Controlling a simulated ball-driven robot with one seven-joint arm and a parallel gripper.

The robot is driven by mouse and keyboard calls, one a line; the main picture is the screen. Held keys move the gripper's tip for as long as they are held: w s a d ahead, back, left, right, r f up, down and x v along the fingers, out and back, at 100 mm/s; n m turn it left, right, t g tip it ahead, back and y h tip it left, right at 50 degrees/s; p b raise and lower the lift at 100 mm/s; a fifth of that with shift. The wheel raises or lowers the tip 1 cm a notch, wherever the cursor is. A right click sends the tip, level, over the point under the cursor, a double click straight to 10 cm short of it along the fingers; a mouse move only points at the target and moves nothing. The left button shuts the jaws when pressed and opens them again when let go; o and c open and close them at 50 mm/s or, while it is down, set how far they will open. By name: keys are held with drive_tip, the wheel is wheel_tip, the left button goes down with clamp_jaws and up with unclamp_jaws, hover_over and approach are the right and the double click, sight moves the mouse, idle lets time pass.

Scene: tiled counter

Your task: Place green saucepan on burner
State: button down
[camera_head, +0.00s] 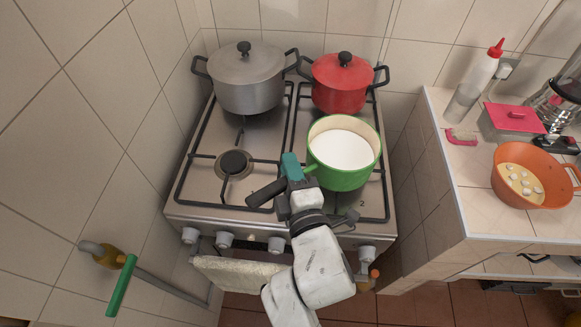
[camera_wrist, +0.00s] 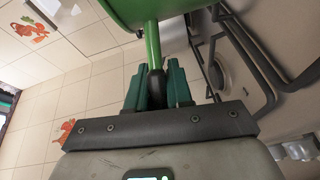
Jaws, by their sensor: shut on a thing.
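The green saucepan (camera_head: 342,172), with a white inside, is over the front right of the stove, upright or nearly so. The burner beneath it is hidden, and I cannot tell whether the pan rests on the grate or hangs just above it. In the wrist view, the teal fingers of my gripper (camera_wrist: 157,88) close around the dark handle under the green pan (camera_wrist: 165,10). The front left burner (camera_head: 235,163) is bare.
A grey lidded pot (camera_head: 246,85) stands on the back left of the stove and a red lidded pot (camera_head: 341,88) on the back right, close behind the saucepan. A counter (camera_head: 490,215) at right holds an orange pan (camera_head: 508,192) and a bottle (camera_head: 473,85). A tiled wall is at left.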

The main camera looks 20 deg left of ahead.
drive_tip(key=shift+f+b, duration=0.4)
drive_tip(key=c, duration=0.9)
unclamp_jaws()
drive_tip(key=shift+f, duration=0.1)
drive_tip(key=shift+c, duration=0.2)
drive_tip(key=shift+f, duration=0.2)
drive_tip(key=v, duration=1.1)
drive_tip(key=shift+r+b, duration=0.15)
drive_tip(key=shift+b, duration=0.2)
